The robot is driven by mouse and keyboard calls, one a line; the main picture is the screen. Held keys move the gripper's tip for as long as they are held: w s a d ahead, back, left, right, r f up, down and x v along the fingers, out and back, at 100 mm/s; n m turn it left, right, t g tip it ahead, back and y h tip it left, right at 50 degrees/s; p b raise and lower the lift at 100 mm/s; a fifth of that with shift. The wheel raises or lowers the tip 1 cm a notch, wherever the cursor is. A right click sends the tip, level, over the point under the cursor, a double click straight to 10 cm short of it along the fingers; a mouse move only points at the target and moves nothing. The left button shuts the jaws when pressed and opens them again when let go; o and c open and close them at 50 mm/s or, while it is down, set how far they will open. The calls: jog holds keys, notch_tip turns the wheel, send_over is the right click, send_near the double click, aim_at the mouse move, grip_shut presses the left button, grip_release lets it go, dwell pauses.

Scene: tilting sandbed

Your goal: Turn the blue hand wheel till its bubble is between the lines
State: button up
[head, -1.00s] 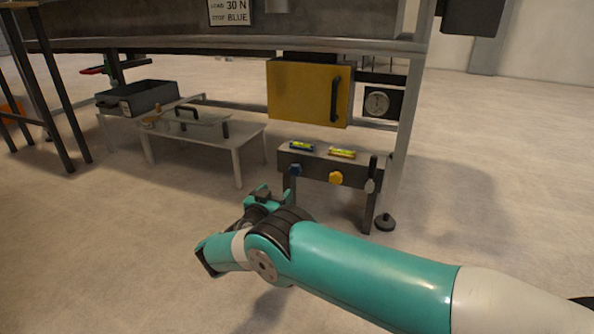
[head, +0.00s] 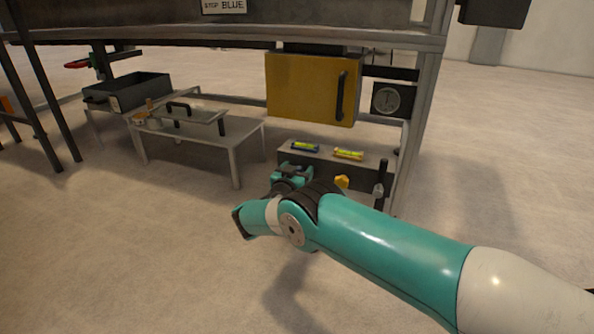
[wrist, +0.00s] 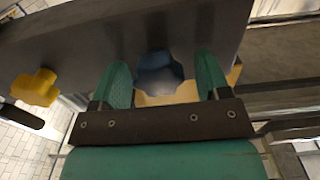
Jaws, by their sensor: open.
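The blue hand wheel (wrist: 158,73) is on the front of a dark grey box (wrist: 95,38). In the wrist view it sits between the two fingers of my open gripper (wrist: 165,80), apart from both. In the head view my gripper (head: 292,172) is at the left of the box front and hides the blue wheel. The blue-framed level vial (head: 304,147) lies on top of the box, at the left. Its bubble is too small to place against the lines.
A yellow wheel (head: 342,182) and a yellow-framed vial (head: 348,154) are to the right, then a dark lever (head: 380,175). A yellow cabinet door (head: 312,90) and a dial gauge (head: 387,98) are above. A low table (head: 236,150) stands left.

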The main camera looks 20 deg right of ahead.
jog(key=c, duration=0.9)
jog(key=m+p, duration=0.1)
jog(key=m, duration=0.2)
jog(key=shift+s, duration=0.1)
jog(key=shift+d+f+m+p, duration=0.1)
jog(key=shift+m+p, duration=0.25)
jog(key=shift+m, duration=1.55)
jog(key=shift+s, duration=0.1)
jog(key=o, duration=0.9)
